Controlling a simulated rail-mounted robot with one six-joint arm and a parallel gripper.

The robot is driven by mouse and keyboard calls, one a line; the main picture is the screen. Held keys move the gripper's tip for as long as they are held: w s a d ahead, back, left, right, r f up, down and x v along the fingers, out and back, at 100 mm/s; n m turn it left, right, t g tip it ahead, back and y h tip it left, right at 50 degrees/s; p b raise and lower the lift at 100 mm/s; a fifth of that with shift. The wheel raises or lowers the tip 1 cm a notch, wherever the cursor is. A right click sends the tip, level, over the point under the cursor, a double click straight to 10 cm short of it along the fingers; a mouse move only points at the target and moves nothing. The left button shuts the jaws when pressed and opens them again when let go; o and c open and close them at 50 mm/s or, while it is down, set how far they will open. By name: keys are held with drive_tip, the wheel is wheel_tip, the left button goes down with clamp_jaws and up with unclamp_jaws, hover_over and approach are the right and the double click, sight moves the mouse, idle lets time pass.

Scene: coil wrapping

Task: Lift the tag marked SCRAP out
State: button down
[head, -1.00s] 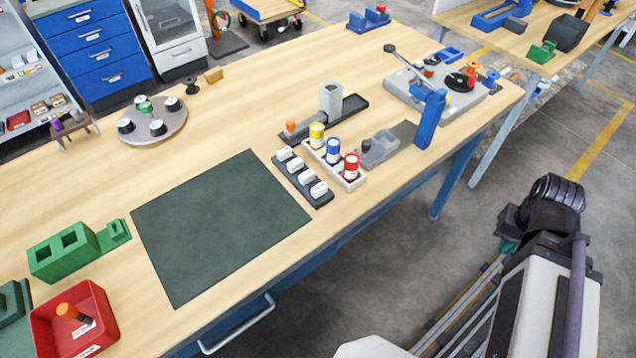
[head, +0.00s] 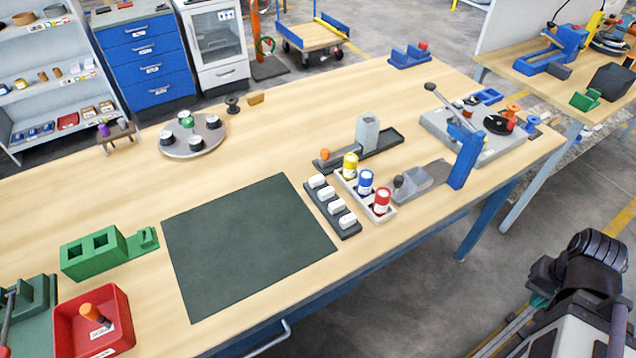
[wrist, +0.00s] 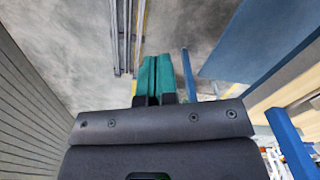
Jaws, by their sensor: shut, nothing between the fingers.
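I cannot read the word SCRAP anywhere, so I cannot tell which piece is that tag. A red bin (head: 122,309) at the lower left holds an orange-topped piece (head: 94,312) with a small white label. The bin has a white label on its front too small to read. A dark rack (head: 345,235) holds several white blocks (head: 337,206) whose marks are unreadable. My gripper is far from these, off the bench at the lower right of the head view. In the wrist view my gripper (wrist: 153,66) has its green fingers together, with nothing between them, above the grey floor.
A dark green mat (head: 245,245) lies flat and empty on the bench. Beside the rack stands a white tray (head: 389,217) with yellow, blue and red cans. A green block (head: 95,262) with square openings is near the bin. A round turntable (head: 192,146) stands behind.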

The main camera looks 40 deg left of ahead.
drive_tip(key=c, duration=1.8)
unclamp_jaws()
drive_tip(key=o, duration=0.9)
